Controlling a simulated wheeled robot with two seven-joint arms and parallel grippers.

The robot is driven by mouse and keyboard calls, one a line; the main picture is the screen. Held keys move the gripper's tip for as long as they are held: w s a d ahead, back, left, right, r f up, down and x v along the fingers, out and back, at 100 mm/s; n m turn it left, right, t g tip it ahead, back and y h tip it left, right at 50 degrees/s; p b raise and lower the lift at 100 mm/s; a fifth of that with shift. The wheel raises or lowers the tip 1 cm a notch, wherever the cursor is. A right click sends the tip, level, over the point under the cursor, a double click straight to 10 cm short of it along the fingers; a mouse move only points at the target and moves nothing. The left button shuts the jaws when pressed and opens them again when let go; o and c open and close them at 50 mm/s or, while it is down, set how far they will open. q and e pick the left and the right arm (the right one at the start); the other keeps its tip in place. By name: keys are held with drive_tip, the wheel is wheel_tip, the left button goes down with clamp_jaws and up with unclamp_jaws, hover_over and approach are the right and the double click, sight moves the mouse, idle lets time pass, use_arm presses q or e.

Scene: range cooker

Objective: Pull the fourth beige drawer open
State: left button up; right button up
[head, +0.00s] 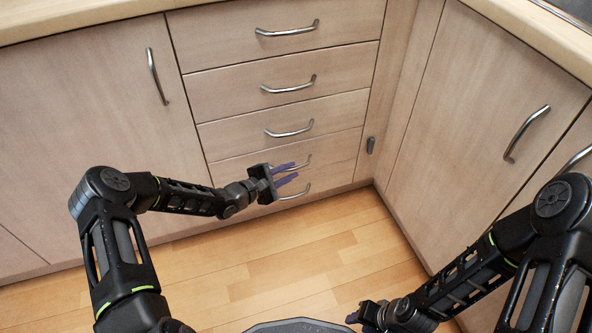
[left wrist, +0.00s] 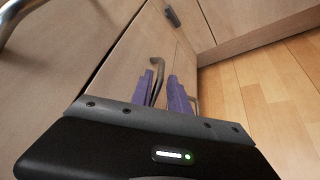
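The fourth beige drawer (head: 235,167) from the top is shut, flush with the stack. Its curved metal handle (head: 305,160) is partly hidden behind my left gripper (head: 294,171). The left gripper is open, its two purple fingers apart in front of the drawer. In the left wrist view, the fourth drawer's handle (left wrist: 157,67) shows at and between the tips of the left gripper's fingers (left wrist: 160,88); I cannot tell if they touch it. My right gripper (head: 358,316) is low at the bottom of the head view, away from the drawers; its opening is unclear.
Three shut drawers are above, and a lower drawer handle (head: 297,193) is just below the left gripper. A left cupboard door (head: 90,110) and a right cupboard door (head: 480,110) flank the stack. The wooden floor (head: 300,255) in front is clear.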

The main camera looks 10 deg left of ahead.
sight(293, 170)
use_arm(q)
drive_tip(key=shift+b+x, duration=0.35)
drive_tip(key=shift+x, duration=1.25)
drive_tip(key=shift+c, duration=0.3)
clamp_jaws()
drive_tip(key=shift+s, duration=0.1)
